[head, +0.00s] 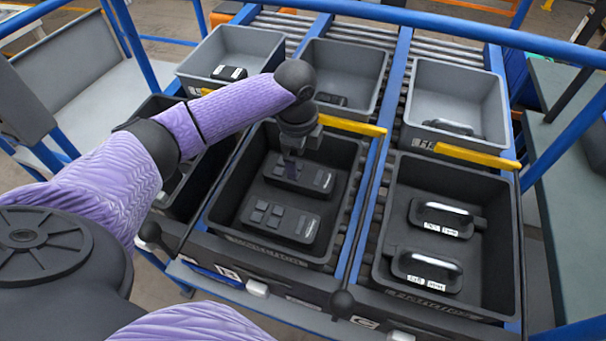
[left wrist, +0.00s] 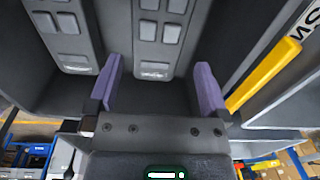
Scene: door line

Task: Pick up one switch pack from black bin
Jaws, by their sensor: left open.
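Two dark switch packs with square buttons lie flat in the middle black bin (head: 225,215). The near switch pack (head: 280,219) is clear of the gripper. The far switch pack (head: 318,179) is partly hidden by my left gripper (head: 291,172), which points down over it. In the left wrist view, one switch pack (left wrist: 158,40) lies ahead between the open purple fingers of my left gripper (left wrist: 164,85), and the other switch pack (left wrist: 67,35) lies to the left. Nothing is held. I cannot tell whether the fingers touch the pack. My right gripper does not show.
The right black bin (head: 507,240) holds two handles with white labels (head: 440,219). Grey bins (head: 458,85) stand behind on rollers. Yellow bars (head: 478,156) and blue rails (head: 362,215) run close around the bins. A dark bin stands at the left, partly behind my arm.

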